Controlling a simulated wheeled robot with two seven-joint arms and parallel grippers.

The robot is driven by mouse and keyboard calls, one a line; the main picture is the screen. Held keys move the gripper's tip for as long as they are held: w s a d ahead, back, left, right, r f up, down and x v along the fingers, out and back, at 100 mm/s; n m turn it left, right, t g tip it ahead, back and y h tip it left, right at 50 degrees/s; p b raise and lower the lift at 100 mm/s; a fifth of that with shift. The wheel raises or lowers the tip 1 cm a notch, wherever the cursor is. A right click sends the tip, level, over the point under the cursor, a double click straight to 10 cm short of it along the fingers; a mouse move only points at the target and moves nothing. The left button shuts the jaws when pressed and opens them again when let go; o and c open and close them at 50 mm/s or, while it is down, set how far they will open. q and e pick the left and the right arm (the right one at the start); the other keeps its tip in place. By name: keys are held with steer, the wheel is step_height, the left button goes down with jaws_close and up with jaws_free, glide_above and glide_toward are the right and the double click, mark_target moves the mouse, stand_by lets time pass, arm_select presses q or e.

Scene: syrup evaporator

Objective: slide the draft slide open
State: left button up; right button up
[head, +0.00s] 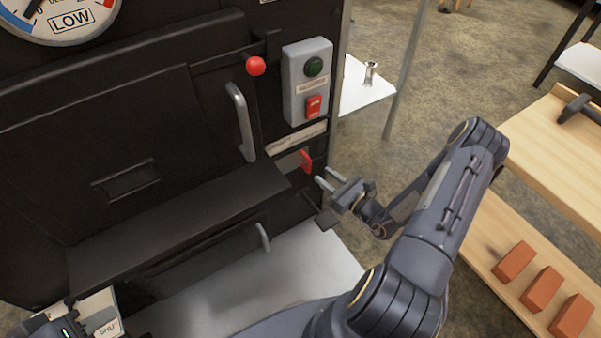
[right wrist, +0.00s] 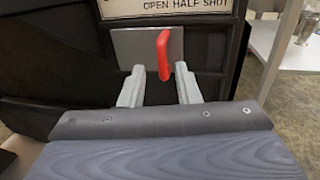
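The draft slide is a grey metal plate (right wrist: 133,45) with a red upright handle (right wrist: 163,56), below a label reading "OPEN HALF SHUT". In the head view the red handle (head: 306,161) sticks out low on the right of the black evaporator front. My right gripper (head: 324,179) is open just in front of the handle. In the right wrist view its two fingers (right wrist: 160,85) stand apart, with the handle showing between and beyond them; I cannot tell whether they touch it. My left gripper (head: 48,328) is only partly in view at the bottom left corner.
A grey switch box (head: 307,80) with a green and a red button is above the slide. A red ball knob (head: 255,66) and a grey door handle (head: 241,122) are to its left. A wooden shelf (head: 490,240) with bricks stands at right.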

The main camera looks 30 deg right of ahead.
mark_target(309, 163)
steer(key=b+x, duration=0.1)
steer(key=x, duration=0.6)
steer(key=shift+w+f+b, duration=0.25)
steer(key=shift+w+b, duration=0.15)
jaws_close()
